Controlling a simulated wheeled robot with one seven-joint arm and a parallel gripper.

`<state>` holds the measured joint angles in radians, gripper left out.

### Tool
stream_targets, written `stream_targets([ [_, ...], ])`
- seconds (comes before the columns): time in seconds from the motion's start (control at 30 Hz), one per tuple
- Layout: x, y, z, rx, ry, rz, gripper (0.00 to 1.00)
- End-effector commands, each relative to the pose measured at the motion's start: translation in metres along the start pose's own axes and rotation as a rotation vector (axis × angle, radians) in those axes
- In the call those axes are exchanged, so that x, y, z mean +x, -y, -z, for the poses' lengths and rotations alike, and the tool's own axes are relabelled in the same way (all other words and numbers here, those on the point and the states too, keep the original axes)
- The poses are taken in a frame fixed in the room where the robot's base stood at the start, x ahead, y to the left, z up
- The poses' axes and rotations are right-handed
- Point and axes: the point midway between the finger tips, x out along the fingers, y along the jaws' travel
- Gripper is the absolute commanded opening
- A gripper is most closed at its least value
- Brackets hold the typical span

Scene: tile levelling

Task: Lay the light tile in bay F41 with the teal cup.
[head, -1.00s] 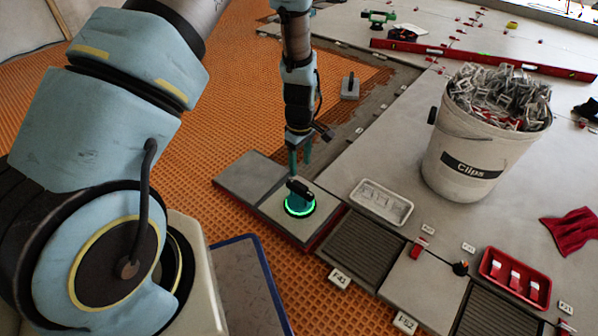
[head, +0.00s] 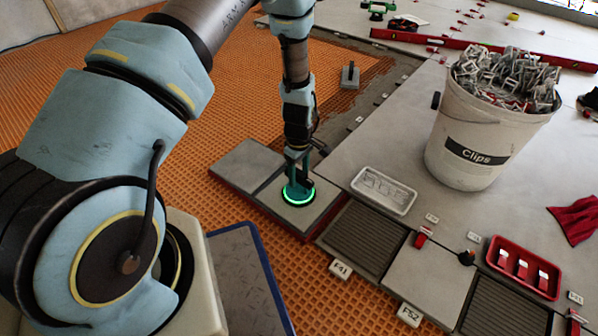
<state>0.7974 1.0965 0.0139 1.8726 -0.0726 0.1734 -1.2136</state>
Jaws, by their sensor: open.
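The light tile (head: 309,218) lies flat on a red-edged stack at the left end of the row. The teal cup (head: 298,192), ringed by a lit green band, stands on this tile. My gripper (head: 298,172) is open and lowered over the cup's top, its fingers at the handle; the handle is mostly hidden by them. Bay F41 (head: 362,240) is a recess of dark ridged adhesive just right of the tile stack, marked by a white F41 label (head: 341,269).
A second grey tile (head: 246,165) lies left of the light tile. A white tray (head: 384,191) sits behind bay F41. A laid tile (head: 428,276) borders the bay on its right. The clips bucket (head: 478,150) and red tray (head: 523,267) stand farther right.

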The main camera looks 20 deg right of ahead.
Motion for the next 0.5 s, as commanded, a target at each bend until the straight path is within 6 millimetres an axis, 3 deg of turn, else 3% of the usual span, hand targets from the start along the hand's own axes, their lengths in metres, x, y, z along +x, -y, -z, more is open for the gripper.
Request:
stream_targets([
  [0.13,-0.0004,-0.0001,0.0001,0.0,0.0,0.0,0.61],
  [0.5,-0.0006,-0.0001,0.0002,0.0,0.0,0.0,0.2],
])
